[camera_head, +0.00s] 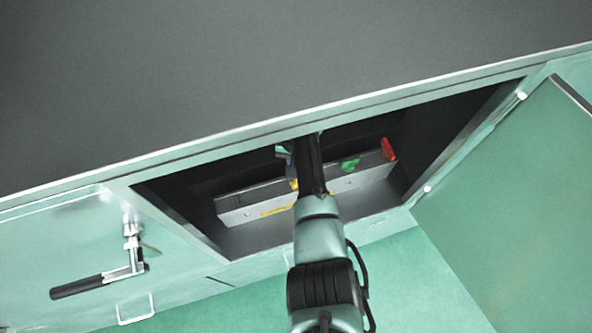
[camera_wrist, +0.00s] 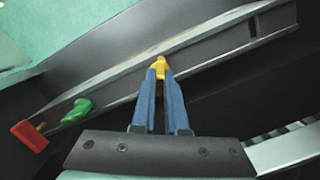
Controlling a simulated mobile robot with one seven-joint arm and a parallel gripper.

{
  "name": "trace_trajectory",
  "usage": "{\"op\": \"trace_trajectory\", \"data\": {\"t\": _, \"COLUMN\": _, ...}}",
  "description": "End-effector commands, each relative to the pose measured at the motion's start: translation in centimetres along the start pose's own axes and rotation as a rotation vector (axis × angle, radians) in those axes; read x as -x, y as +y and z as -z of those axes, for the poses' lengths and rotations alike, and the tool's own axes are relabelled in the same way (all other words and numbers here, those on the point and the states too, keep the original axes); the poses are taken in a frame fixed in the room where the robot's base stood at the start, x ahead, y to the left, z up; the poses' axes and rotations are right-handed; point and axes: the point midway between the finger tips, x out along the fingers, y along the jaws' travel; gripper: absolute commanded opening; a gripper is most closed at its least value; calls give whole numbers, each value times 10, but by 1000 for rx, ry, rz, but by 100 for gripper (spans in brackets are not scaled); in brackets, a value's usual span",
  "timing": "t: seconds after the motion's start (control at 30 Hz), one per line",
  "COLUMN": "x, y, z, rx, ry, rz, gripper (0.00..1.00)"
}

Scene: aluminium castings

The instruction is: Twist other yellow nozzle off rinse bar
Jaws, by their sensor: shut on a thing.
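The rinse bar (camera_head: 235,199) is a long grey bar inside the open cabinet, also crossing the wrist view (camera_wrist: 209,60) diagonally. A yellow nozzle (camera_wrist: 160,67) sits on the bar. My gripper (camera_wrist: 160,76) is shut on this nozzle, its two blue fingers on either side of it. In the head view my arm hides most of the gripper and the nozzle; a bit of yellow (camera_head: 294,184) shows beside the arm. A green nozzle-like part (camera_wrist: 77,112) is on the bar, and a red part (camera_wrist: 30,135) is at its end.
The cabinet opening has a metal frame (camera_head: 205,243) around my arm. An open green door (camera_head: 510,205) stands at the right. A black-handled lever latch (camera_head: 100,281) is on the left panel. A yellow label (camera_head: 277,210) is on the bar's front face.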

Motion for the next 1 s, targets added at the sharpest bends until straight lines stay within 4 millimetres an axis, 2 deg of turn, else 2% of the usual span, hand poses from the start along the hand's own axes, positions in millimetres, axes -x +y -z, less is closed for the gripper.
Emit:
{"op": "trace_trajectory", "data": {"t": 0.13, "x": 0, "y": 0, "z": 0, "rx": 75, "ry": 0, "rz": -10, "gripper": 0}}
{"op": "trace_trajectory", "data": {"t": 0.57, "x": 0, "y": 0, "z": 0, "rx": 89, "ry": 0, "rz": -11, "gripper": 0}}
{"op": "trace_trajectory", "data": {"t": 0.9, "x": 1, "y": -1, "z": -1, "rx": 471, "ry": -1, "rz": -58, "gripper": 0}}
{"op": "trace_trajectory", "data": {"t": 1.0, "x": 0, "y": -1, "z": 0, "rx": 519, "ry": -1, "rz": -63, "gripper": 0}}
